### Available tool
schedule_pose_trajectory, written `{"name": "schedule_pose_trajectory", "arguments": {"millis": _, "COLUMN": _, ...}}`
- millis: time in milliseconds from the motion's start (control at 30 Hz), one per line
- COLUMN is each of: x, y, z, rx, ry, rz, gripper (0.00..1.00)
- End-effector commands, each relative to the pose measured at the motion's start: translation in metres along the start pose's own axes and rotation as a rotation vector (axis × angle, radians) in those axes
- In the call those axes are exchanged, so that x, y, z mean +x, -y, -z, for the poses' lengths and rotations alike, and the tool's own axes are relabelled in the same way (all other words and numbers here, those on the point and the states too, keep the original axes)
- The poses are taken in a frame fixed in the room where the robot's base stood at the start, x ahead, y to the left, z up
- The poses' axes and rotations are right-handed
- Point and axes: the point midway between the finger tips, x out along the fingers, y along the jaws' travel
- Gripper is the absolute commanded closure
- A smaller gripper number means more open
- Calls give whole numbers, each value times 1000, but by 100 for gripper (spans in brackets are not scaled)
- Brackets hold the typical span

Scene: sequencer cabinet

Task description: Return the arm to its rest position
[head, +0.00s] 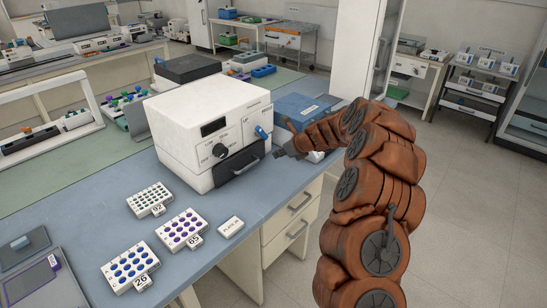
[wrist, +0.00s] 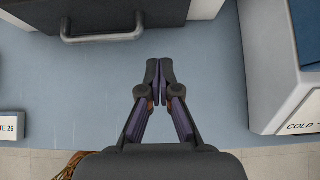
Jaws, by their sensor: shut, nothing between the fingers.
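My gripper (wrist: 166,82) is shut and empty in the wrist view, over the bare blue benchtop. In the head view my gripper (head: 280,154) is small and dark, at the end of my brown arm, just right of the white sequencer cabinet (head: 180,125). The cabinet has a dark screen, a round knob, a blue switch (head: 262,132) and a dark front drawer with a handle (head: 240,161). In the wrist view the dark drawer front and its grey handle (wrist: 100,38) lie ahead of the fingertips, apart from them.
A blue-lidded box (head: 303,106) stands right of the cabinet, close to my arm. Tube racks labelled 92 (head: 150,198), 65 (head: 181,230) and 26 (head: 131,266) stand at the front left, with a small white label block (head: 231,227). Open floor (head: 470,215) lies right of my arm.

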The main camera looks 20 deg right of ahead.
Motion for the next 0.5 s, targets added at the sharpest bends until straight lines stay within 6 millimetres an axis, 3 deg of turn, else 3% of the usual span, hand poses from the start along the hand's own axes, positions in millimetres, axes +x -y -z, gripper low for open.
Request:
{"name": "schedule_pose_trajectory", "arguments": {"millis": 200, "x": -28, "y": 2, "z": 0, "rx": 0, "ry": 3, "rz": 5, "gripper": 100}}
{"name": "schedule_pose_trajectory", "arguments": {"millis": 500, "x": -44, "y": 1, "z": 1, "rx": 1, "ry": 0, "rz": 1, "gripper": 100}}
